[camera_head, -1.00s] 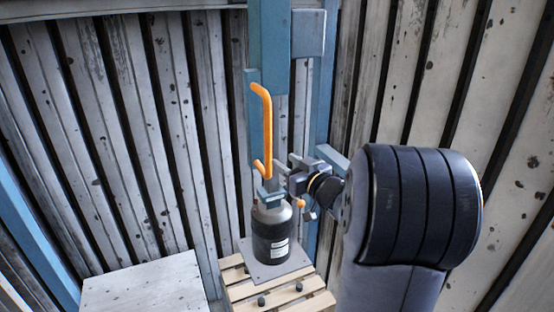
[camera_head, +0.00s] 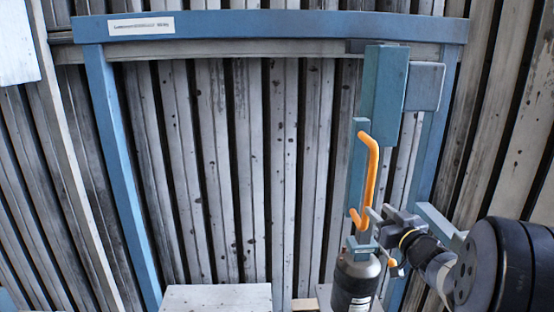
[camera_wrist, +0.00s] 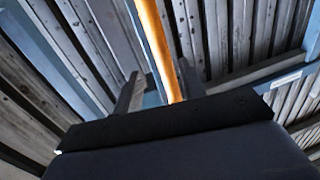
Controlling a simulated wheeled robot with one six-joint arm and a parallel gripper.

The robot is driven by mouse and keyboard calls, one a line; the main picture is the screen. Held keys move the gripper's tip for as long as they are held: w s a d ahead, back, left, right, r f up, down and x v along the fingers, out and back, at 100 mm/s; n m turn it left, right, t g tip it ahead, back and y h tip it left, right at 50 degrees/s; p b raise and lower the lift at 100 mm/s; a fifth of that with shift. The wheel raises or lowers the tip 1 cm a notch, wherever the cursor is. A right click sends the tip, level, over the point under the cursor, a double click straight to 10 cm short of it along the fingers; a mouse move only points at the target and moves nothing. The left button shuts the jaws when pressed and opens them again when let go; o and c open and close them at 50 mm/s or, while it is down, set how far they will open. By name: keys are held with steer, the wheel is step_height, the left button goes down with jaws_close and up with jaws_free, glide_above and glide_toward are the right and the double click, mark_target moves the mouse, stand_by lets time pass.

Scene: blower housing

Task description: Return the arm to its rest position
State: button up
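My gripper (camera_head: 374,216) is at the lower end of an orange handle (camera_head: 369,180) on a blue-grey lifting column. In the wrist view my gripper's two fingers (camera_wrist: 160,86) stand apart, with visible gaps beside the orange handle (camera_wrist: 158,45), which runs up between or just beyond them. I cannot tell whether either finger touches it. My arm reaches in from the lower right, still extended toward the column. A dark cylinder with a grey top (camera_head: 356,281) is just below the handle, its base cut off by the frame.
A blue frame (camera_head: 270,24) with a top beam and side posts stands before a slatted wall. A grey box (camera_head: 425,86) is fixed beside the column top. A pale flat-topped block (camera_head: 216,297) is at the bottom. Space left of the column looks clear.

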mark_target(369, 204)
steer(key=w, duration=0.2)
steer(key=w+a+p, duration=0.1)
steer(key=w, duration=0.2)
steer(key=shift+w+a, duration=0.1)
steer(key=shift+w, duration=0.05)
steer(key=shift+w+a, duration=0.1)
steer(key=shift+w, duration=0.1)
steer(key=shift+a, duration=0.15)
steer(key=shift+s+a, duration=0.1)
steer(key=shift+a, duration=0.1)
